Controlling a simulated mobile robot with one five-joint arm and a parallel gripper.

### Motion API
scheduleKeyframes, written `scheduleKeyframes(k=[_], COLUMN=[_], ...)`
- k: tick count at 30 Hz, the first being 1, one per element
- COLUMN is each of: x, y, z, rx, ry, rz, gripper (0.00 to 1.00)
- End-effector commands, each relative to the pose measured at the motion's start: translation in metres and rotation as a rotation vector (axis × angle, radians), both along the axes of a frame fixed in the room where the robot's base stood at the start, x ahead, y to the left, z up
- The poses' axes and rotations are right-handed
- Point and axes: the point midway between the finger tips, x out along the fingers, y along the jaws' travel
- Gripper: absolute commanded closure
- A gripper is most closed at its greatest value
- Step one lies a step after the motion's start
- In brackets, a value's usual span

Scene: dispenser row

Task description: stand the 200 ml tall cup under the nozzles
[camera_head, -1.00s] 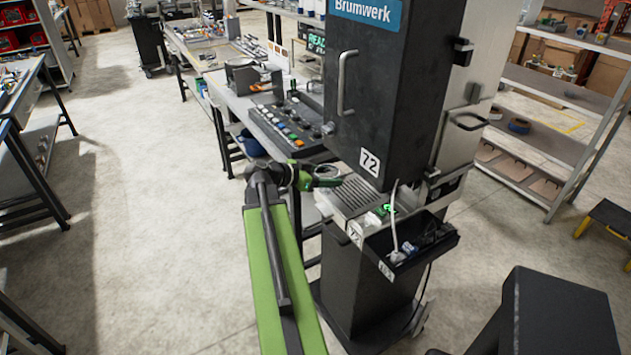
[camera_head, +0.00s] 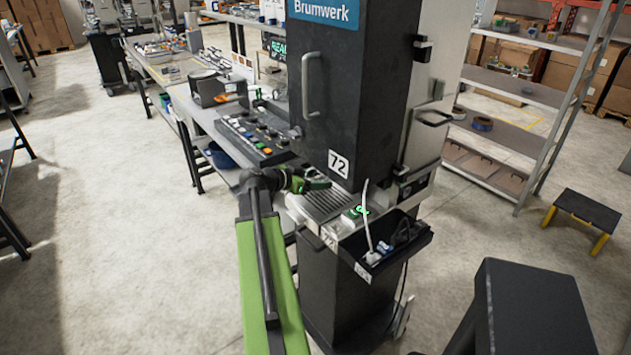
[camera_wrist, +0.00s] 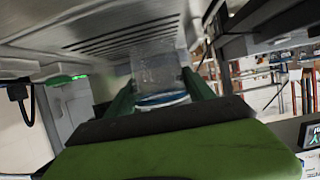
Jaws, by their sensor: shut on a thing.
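In the wrist view a clear, see-through cup (camera_wrist: 157,72) with a blue and white band sits between the two green fingers of my gripper (camera_wrist: 160,88), which is shut on it. In the head view my gripper (camera_head: 318,184) is at the left edge of the slotted drip grille (camera_head: 328,204), below the tall dark cabinet (camera_head: 350,95) marked 72. The cup is too small to make out there. The grille also shows in the wrist view (camera_wrist: 120,38), close to the cup. I cannot tell whether the cup touches it. The nozzles are hidden.
A green-lit unit (camera_head: 356,212) sits at the grille's right. A black tray (camera_head: 395,245) with cables hangs in front, and a white cable rises from it. A button panel (camera_head: 255,135) stands left of the cabinet. A yellow-legged step stool (camera_head: 585,215) is at far right.

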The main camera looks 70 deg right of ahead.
Motion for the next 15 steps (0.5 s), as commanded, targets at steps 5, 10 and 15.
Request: scheduleKeyframes(k=[5, 10, 15], x=[-0.0003, -0.0005, -0.0006], y=[-0.0001, -0.0002, -0.0001], z=[0.0006, -0.0017, -0.0055], rx=[0.000, 0.000, 0.000], ry=[0.000, 0.000, 0.000], rz=[0.000, -0.001, -0.001], gripper=[0.76, 0.76, 0.76])
